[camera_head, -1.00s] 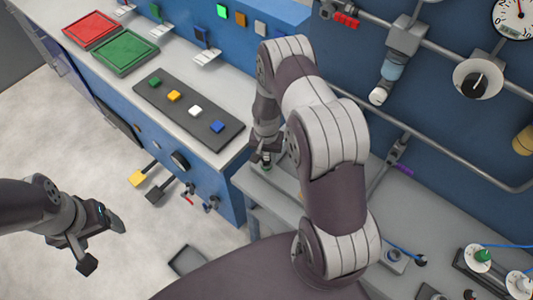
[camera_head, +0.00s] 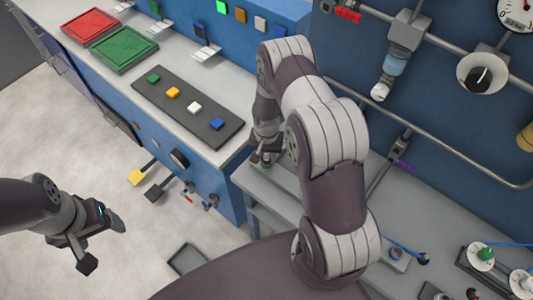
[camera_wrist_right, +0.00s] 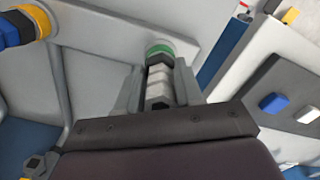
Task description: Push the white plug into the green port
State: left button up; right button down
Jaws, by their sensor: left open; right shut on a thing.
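The white plug (camera_wrist_right: 160,85), with a dark collar, is between the fingers of my right gripper (camera_wrist_right: 160,88) in the right wrist view. Its far end is at the green port (camera_wrist_right: 160,50), a green ring on a light grey surface. The plug appears lined up with the ring; I cannot tell how deep it sits. In the head view my right gripper (camera_head: 265,157) points down at the corner of the grey bench, and the plug is mostly hidden. My left gripper (camera_head: 102,245) is open and empty over the floor at the left.
A yellow ring (camera_wrist_right: 36,18) with a blue-and-black plug (camera_wrist_right: 12,30) is left of the green port. A dark strip with coloured buttons (camera_head: 188,108) lies on the neighbouring counter. Green and red trays (camera_head: 125,50) are behind it. Pipes (camera_head: 440,145) run along the blue wall.

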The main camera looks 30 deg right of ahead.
jog(key=c, duration=0.7)
grip_release()
jog(key=shift+o, duration=0.2)
notch_tip(320, 180, up, 13)
jog(key=b, duration=0.2)
jog(key=shift+f+b, duration=0.1)
jog(key=shift+b, duration=0.2)
jog(key=shift+n, duration=0.3)
jog(key=s+a+r+n, duration=0.3)
jog(key=s+a+r, duration=0.1)
jog(key=s, duration=0.2)
jog(key=s+a+r+n+t, duration=0.1)
jog(key=s+a+r+n, duration=0.3)
jog(key=s, duration=0.3)
jog(key=shift+s+r+b, duration=0.2)
jog(key=shift+r+b, duration=0.05)
jog(key=shift+b, duration=0.05)
